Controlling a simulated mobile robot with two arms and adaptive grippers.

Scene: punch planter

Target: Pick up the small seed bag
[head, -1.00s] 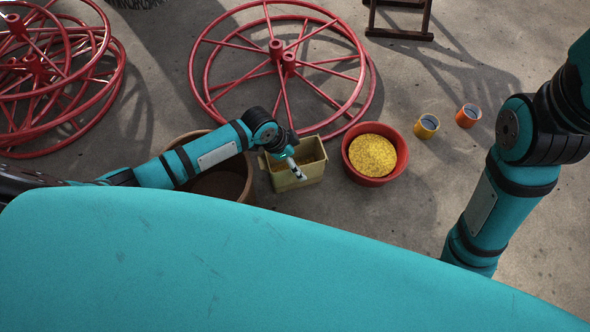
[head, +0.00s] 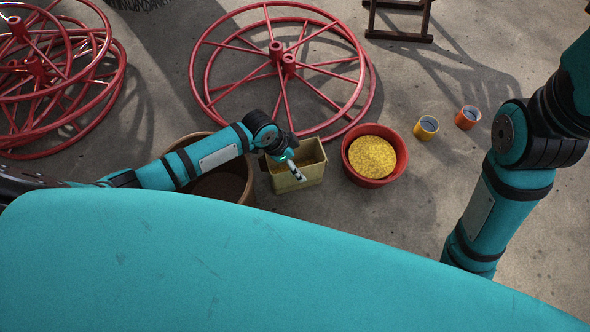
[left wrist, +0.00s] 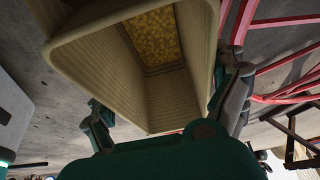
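I cannot make out a seed bag in either view. My left gripper (head: 296,171) is at the near side of a beige rectangular box (head: 289,180) in the head view. In the left wrist view the left gripper (left wrist: 168,100) is open, its fingers wide apart with the beige box (left wrist: 83,50) showing between and beyond them. Yellow grains (left wrist: 155,36) show inside the box. I cannot tell whether a finger touches the box wall. My right arm is at the right of the head view, but its gripper is out of the picture.
A red bowl (head: 351,171) of yellow grains stands right of the box. A brown round pot (head: 238,192) is partly hidden behind my left arm. A yellow cup (head: 427,127) and an orange cup (head: 467,117) stand farther right. Red wheels (head: 283,60) lie behind.

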